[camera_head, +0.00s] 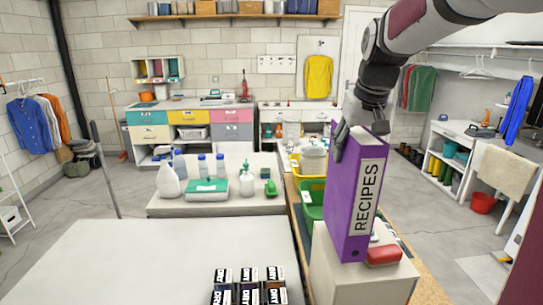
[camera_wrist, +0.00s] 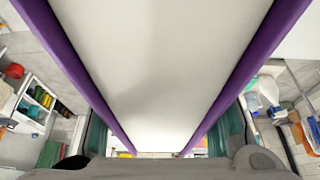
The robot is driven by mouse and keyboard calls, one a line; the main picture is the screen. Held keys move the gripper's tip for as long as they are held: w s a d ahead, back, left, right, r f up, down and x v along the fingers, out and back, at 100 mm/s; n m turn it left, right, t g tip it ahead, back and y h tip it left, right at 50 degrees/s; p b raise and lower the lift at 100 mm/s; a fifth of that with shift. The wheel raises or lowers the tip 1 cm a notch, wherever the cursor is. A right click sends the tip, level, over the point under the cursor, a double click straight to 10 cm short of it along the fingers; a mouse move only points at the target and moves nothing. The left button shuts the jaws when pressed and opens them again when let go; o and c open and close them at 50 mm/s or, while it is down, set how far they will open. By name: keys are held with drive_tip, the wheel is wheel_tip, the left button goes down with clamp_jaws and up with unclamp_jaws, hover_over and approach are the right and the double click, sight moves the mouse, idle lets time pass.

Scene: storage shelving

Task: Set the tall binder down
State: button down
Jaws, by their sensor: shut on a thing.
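The tall binder (camera_head: 357,200) is purple with a white "RECIPES" label on its spine. It stands upright at the right of the head view, over a pale block-like stand (camera_head: 345,282). Whether its bottom touches the stand is hard to tell. My gripper (camera_head: 352,133) is shut on the binder's upper part, coming from above. In the wrist view the binder (camera_wrist: 160,60) fills the middle, with purple covers on both sides of pale pages.
A red object (camera_head: 383,255) lies on the stand close to the binder's right. Green (camera_head: 312,198) and yellow bins stand behind to the left. A white table (camera_head: 130,262) at the front left holds several "DRY" boxes (camera_head: 248,288) and has wide bare space.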

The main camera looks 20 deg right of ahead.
drive_tip(key=shift+f, duration=1.7)
drive_tip(key=c, duration=0.8)
unclamp_jaws()
drive_tip(key=shift+o, duration=0.2)
